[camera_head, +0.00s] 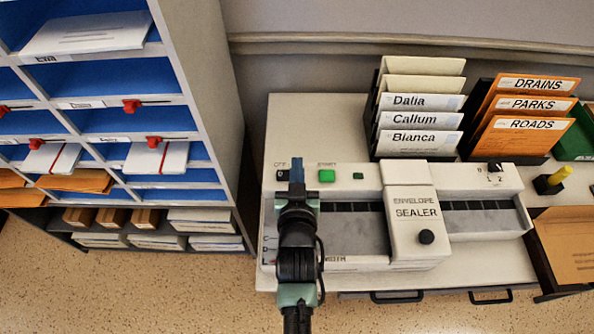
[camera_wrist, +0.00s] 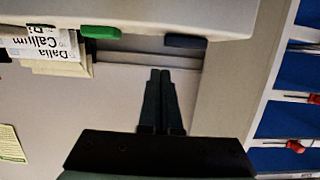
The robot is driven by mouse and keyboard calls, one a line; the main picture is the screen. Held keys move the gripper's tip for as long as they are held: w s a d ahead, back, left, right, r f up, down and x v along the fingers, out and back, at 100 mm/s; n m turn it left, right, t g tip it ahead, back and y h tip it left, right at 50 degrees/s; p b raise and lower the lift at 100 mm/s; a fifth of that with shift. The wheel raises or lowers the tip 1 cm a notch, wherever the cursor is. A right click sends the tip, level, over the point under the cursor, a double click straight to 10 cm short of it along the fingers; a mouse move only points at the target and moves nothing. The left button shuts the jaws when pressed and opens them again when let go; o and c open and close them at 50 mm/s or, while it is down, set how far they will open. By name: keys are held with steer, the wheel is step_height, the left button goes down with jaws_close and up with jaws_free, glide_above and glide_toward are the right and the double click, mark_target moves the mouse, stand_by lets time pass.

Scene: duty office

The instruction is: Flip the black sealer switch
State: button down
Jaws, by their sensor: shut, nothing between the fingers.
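The envelope sealer (camera_head: 340,258) is a pale machine on the desk, with its name on the raised block. A small black switch (camera_head: 283,176) sits at the left end of its back panel, under a partly covered label; my gripper hides part of it. In the wrist view a dark rounded piece (camera_wrist: 185,41), perhaps this switch, lies just beyond the fingertips. My gripper (camera_head: 297,168) is shut and empty, over the panel's left end beside the switch. In the wrist view its fingers (camera_wrist: 160,75) are together, apart from the dark piece. I cannot tell the switch's position.
A green button (camera_head: 327,176) and small green piece (camera_head: 358,176) are right of the switch. A black knob (camera_head: 494,166) marked 1 and 2 is at the panel's right. File holders (camera_head: 413,142) stand behind. A tall pigeonhole shelf (camera_head: 190,70) is close on the left.

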steer(key=shift+f, duration=1.05)
steer(key=shift+d+f+b, duration=0.1)
steer(key=shift+f+b, duration=0.5)
steer(key=shift+r, duration=0.15)
steer(key=shift+r+p, duration=0.35)
steer(key=shift+p, duration=0.1)
steer(key=r+p, duration=0.2)
steer(key=r, duration=0.1)
steer(key=shift+w+d, duration=0.15)
steer(key=shift+d, duration=0.15)
steer(key=v, duration=1)
steer(key=shift+d, duration=0.35)
steer(key=shift+r, duration=0.1)
